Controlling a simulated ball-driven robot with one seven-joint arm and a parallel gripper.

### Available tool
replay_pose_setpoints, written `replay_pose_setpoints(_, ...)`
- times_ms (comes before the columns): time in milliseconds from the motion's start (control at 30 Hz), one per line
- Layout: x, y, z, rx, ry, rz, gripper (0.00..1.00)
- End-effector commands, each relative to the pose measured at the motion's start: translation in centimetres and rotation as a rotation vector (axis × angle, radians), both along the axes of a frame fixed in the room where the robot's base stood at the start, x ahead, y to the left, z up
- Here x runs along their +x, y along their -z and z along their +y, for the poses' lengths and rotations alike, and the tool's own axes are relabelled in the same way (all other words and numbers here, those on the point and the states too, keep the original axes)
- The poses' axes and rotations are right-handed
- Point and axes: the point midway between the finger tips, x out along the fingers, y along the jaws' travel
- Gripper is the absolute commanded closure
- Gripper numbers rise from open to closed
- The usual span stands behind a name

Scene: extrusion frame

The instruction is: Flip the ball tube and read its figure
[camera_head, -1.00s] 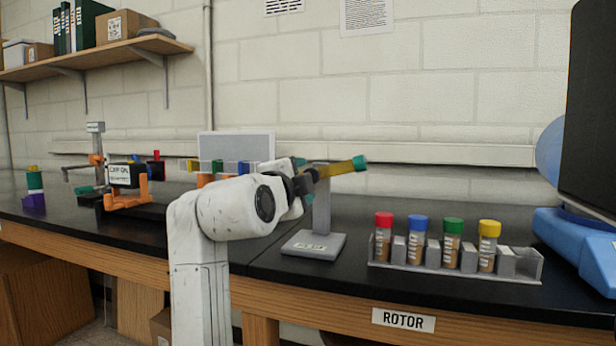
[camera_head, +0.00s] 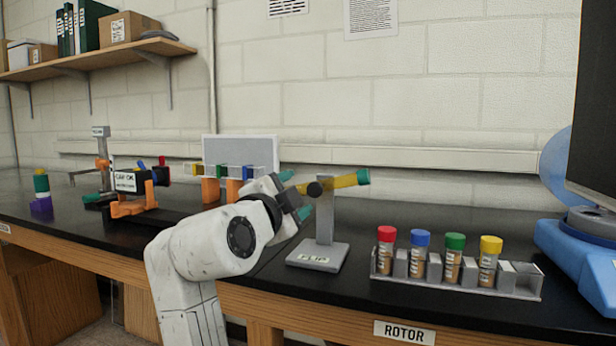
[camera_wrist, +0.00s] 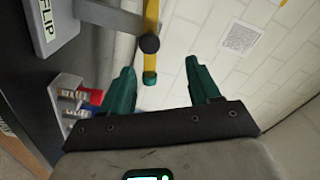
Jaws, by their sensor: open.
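The ball tube (camera_head: 345,181) is a yellow tube with a green end cap, held near level on the grey stand marked FLIP (camera_head: 318,256). A round black knob (camera_head: 314,189) shows at its left; the tube's right end sits slightly higher. My gripper (camera_head: 295,195) is open, its teal fingers just left of the knob and apart from it. In the wrist view, the tube (camera_wrist: 151,20) and its knob (camera_wrist: 149,43) show ahead of the open fingers (camera_wrist: 160,88), with the green cap between them in the picture. No figure is readable on the tube.
A grey rack (camera_head: 455,284) with red-, blue-, green- and yellow-capped vials stands right of the stand. A blue machine (camera_head: 580,250) is at the far right. Orange-based fixtures (camera_head: 135,203) stand at left. Black bench top behind the rack is clear.

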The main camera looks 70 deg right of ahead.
Motion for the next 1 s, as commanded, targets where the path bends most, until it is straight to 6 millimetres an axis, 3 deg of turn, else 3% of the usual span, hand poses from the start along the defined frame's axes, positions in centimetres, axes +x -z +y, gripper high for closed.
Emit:
replay_pose_setpoints(33,0.1,-1.8,-0.1,-0.013,0.009,0.084,0.38)
replay_pose_setpoints(200,0.5,-2.3,0.0,-0.047,0.024,0.366,0.38)
replay_pose_setpoints(600,-0.4,-0.5,1.0,-0.05,0.019,0.95,0.38)
replay_pose_setpoints(833,-0.8,0.7,1.3,-0.043,0.009,1.064,0.38)
replay_pose_setpoints(1000,-0.7,0.8,-0.2,-0.041,0.011,1.068,0.38)
